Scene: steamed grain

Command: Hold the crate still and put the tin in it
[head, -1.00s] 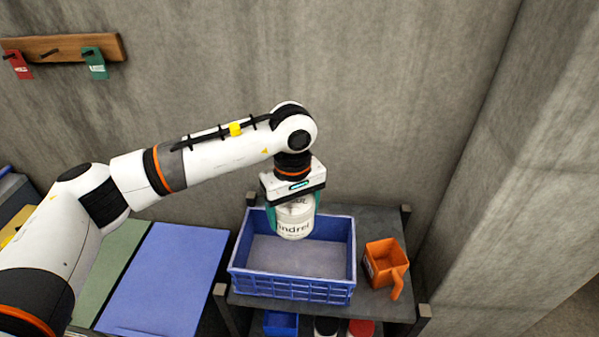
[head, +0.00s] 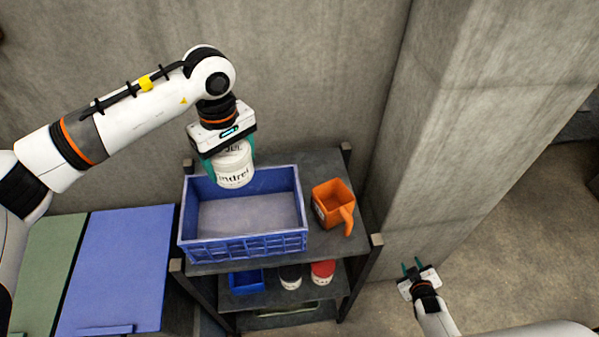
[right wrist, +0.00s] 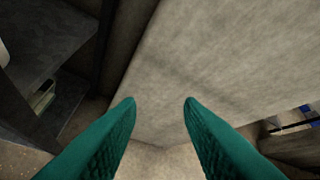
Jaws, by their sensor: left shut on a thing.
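The blue crate (head: 245,246) stands on the top of a dark shelf unit in the head view; its inside looks empty. My left gripper (head: 229,160) is shut on the white tin (head: 234,168), which has dark lettering. It holds the tin upright over the back left part of the crate; the exact height above the crate floor is hard to tell. My right gripper (head: 411,267) is to the lower right of the shelf, apart from the crate, with nothing between its fingers. In the right wrist view its two teal fingers (right wrist: 160,105) are spread apart and empty.
An orange container with a handle (head: 334,206) stands on the shelf top (head: 322,240), right of the crate. A lower shelf holds a small blue bin (head: 246,281), a dark-topped tin (head: 290,277) and a red-topped one (head: 323,272). A concrete pillar (head: 440,150) rises at the right.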

